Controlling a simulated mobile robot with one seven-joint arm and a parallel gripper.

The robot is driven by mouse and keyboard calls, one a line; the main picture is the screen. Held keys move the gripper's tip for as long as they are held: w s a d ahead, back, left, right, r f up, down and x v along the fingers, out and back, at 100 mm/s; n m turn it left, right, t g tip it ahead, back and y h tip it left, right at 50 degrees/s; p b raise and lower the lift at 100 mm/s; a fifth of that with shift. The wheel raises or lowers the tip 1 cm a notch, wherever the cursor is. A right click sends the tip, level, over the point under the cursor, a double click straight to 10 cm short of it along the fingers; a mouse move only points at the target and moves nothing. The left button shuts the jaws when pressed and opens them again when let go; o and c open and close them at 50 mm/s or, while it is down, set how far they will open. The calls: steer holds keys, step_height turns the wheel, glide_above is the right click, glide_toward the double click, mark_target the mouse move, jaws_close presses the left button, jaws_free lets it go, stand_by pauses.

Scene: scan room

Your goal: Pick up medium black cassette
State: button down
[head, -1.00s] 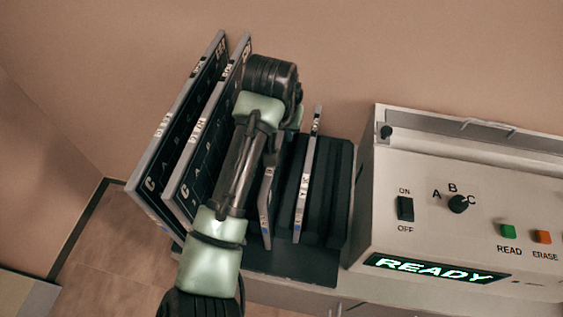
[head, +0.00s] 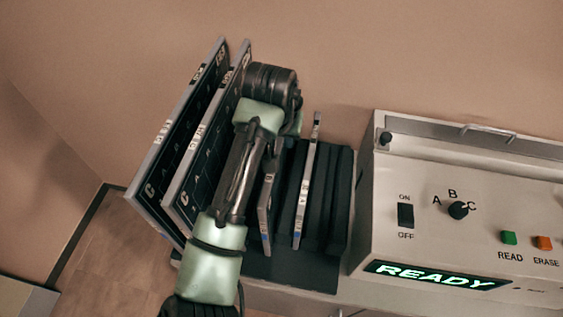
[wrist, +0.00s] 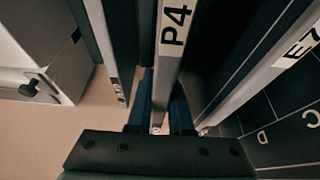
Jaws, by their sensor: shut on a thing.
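A black cassette with a pale edge strip (head: 266,206) stands upright in the rack, partly hidden behind my arm in the head view. In the wrist view its pale edge, marked P4 (wrist: 170,50), runs between the two fingers of my gripper (wrist: 160,112). My gripper is shut on this cassette, one finger on each side. In the head view the fingers are hidden behind my arm and wrist. Whether the cassette is raised from the rack cannot be told.
Two larger cassettes (head: 172,165) lean close on the left. Another pale-edged cassette (head: 306,185) and black dividers (head: 338,200) stand close on the right. A pale machine (head: 440,235) with a lit READY display is farther right. Wall lies behind.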

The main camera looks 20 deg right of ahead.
step_height(320, 180, up, 10)
steer(key=shift+r, duration=0.15)
stand_by(0.4)
step_height(320, 180, up, 9)
steer(key=p, duration=0.9)
stand_by(0.5)
stand_by(0.6)
